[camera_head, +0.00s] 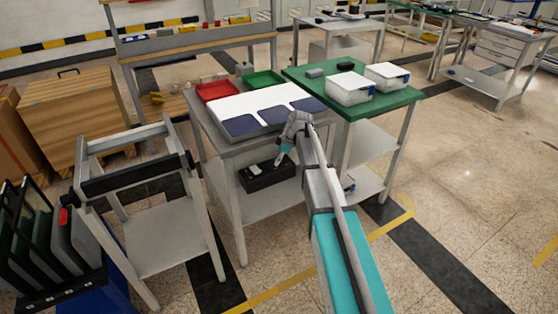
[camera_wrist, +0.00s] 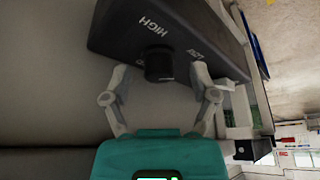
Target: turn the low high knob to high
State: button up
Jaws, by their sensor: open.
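In the wrist view, a black round knob (camera_wrist: 158,66) sticks out from the face of a dark control box (camera_wrist: 120,32). HIGH is printed above it; a second label to its right is tilted and hard to read. The knob's pointer mark cannot be made out. My gripper (camera_wrist: 159,72) is open, one finger on each side of the knob, with visible gaps between. In the head view, the black box (camera_head: 258,181) sits on the lower shelf of a grey table, and my gripper (camera_head: 284,153) is at its upper right side. The knob cannot be made out there.
Above the box is the grey tabletop (camera_head: 229,145) with a white board (camera_head: 262,101), dark blue pads, a red tray (camera_head: 217,90) and a green tray (camera_head: 263,79). A grey frame stand (camera_head: 150,250) is at left.

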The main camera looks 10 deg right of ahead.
jog(key=c, duration=1)
jog(key=shift+a, duration=0.25)
grip_shut()
jog(key=shift+d, duration=0.15)
jog(key=shift+s, duration=0.1)
